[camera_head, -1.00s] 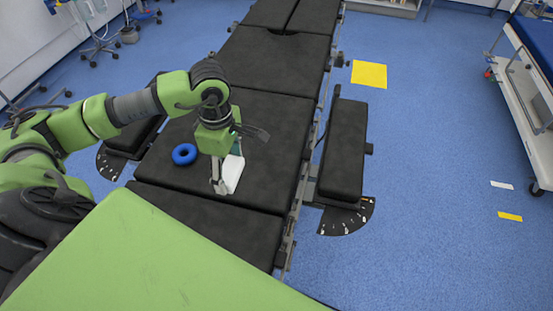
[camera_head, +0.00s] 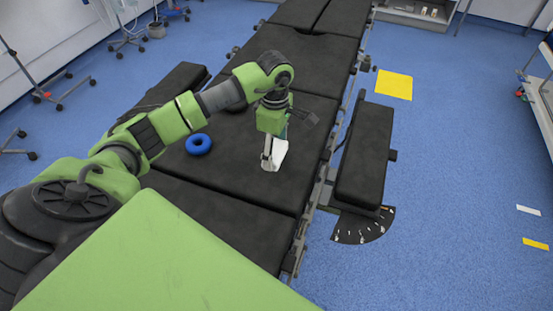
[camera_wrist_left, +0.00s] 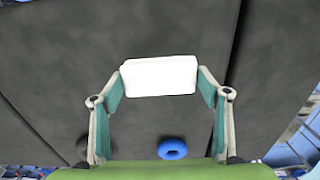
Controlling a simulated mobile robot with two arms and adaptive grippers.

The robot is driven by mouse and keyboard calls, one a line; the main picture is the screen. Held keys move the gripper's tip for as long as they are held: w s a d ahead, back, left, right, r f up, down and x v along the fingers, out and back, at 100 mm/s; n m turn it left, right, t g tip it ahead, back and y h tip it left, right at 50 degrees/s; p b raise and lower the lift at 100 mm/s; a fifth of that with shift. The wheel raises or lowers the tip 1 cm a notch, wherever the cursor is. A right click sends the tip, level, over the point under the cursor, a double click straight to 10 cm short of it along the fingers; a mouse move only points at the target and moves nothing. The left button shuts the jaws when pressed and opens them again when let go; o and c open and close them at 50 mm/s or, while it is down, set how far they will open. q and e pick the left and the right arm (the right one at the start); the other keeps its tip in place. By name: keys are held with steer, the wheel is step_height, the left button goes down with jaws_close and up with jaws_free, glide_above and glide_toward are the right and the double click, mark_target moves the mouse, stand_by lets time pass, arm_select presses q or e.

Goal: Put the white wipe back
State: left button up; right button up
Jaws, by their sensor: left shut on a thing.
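The white wipe (camera_head: 279,153) is a small white block-like piece with rounded corners. In the head view it is at the fingertips of my left gripper (camera_head: 268,158), over the middle of the black operating table (camera_head: 235,225). The left wrist view shows the wipe (camera_wrist_left: 160,76) between the two fingers of my left gripper (camera_wrist_left: 160,88), which is shut on it. The fingers hide part of it in the head view. I cannot tell exactly how high it is above the table. My right gripper is not in view.
A padded side board (camera_head: 365,150) lies along the table's right edge. The nearer table section is bare.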

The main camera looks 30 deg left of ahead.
mark_target(277, 157)
arm_select(q)
steer(key=f, duration=0.1)
steer(key=f+b, duration=0.2)
steer(key=shift+w+d+f, duration=0.1)
steer(key=shift+w+f, duration=0.2)
steer(key=shift+f, duration=0.15)
steer(key=shift+f, duration=0.1)
steer(key=o, duration=1.2)
steer(key=shift+o, duration=0.2)
